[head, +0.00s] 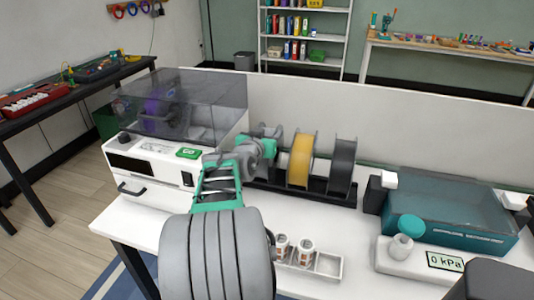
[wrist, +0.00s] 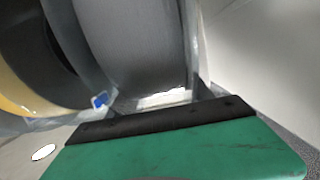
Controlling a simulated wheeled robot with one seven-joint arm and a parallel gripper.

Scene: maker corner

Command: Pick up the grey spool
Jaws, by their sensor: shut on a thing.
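The grey spool (head: 272,132) stands upright at the left end of the spool row in the head view, partly hidden by my gripper (head: 257,150). In the wrist view the grey spool (wrist: 140,50) fills the upper middle, close above the dark finger pad (wrist: 160,120) on a green finger. My gripper is shut on the grey spool. I cannot tell whether the spool is clear of the rack.
A yellow spool (head: 300,160) and a dark spool (head: 343,165) stand to the right on the black rack (head: 318,190). A machine with a clear lid (head: 180,105) is at left. A teal vacuum chamber (head: 450,220) is at right. A white tray (head: 326,264) lies in front.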

